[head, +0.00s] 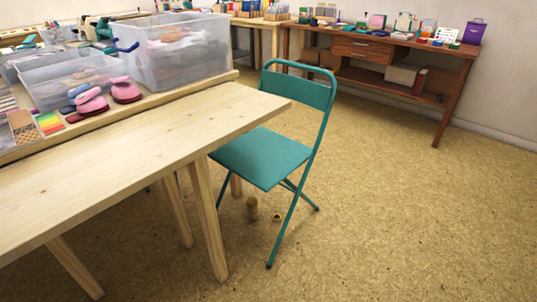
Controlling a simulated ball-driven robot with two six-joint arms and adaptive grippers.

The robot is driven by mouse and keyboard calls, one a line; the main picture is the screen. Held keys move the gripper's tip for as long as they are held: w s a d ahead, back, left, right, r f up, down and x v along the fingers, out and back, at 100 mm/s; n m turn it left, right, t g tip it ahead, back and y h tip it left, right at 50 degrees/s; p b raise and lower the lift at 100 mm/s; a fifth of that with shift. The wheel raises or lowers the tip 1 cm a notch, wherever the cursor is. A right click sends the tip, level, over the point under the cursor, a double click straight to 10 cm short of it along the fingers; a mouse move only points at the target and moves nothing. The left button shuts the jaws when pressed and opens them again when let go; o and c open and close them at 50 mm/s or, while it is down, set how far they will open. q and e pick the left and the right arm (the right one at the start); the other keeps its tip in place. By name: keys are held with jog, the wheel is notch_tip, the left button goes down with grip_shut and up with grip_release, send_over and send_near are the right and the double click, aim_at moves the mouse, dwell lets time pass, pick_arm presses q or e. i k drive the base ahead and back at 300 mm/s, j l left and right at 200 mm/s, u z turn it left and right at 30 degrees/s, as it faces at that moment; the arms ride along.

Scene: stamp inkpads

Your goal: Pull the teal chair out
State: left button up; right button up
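The teal chair (262,158) is a folding chair with a metal frame and a flat seat. It stands upright on the floor at the right end of the wooden table (120,165). Its backrest (298,88) is on the far right side of the seat. The left part of the seat is close to the table's end, and the table corner overlaps the chair in the picture. I cannot tell how far the seat reaches under the tabletop. Neither of my grippers is in the head view.
Clear bins (178,50) and pink stampers (92,102) sit on the table's far side. A brown desk (380,48) with small items stands at the back wall. A small wooden cylinder (252,208) is on the floor beneath the chair. Floor to the right is clear.

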aim_at(264, 158)
jog(key=i+l+z, duration=0.65)
jog(key=i+z, duration=0.3)
jog(key=i+l+z, duration=0.15)
jog(key=i+z, duration=0.15)
jog(key=i, duration=1.05)
jog(key=i+u, duration=0.4)
jog(key=i+l+u, duration=0.1)
jog(key=u, duration=0.25)
jog(key=i+l+u, duration=0.2)
jog(key=i+u, duration=0.2)
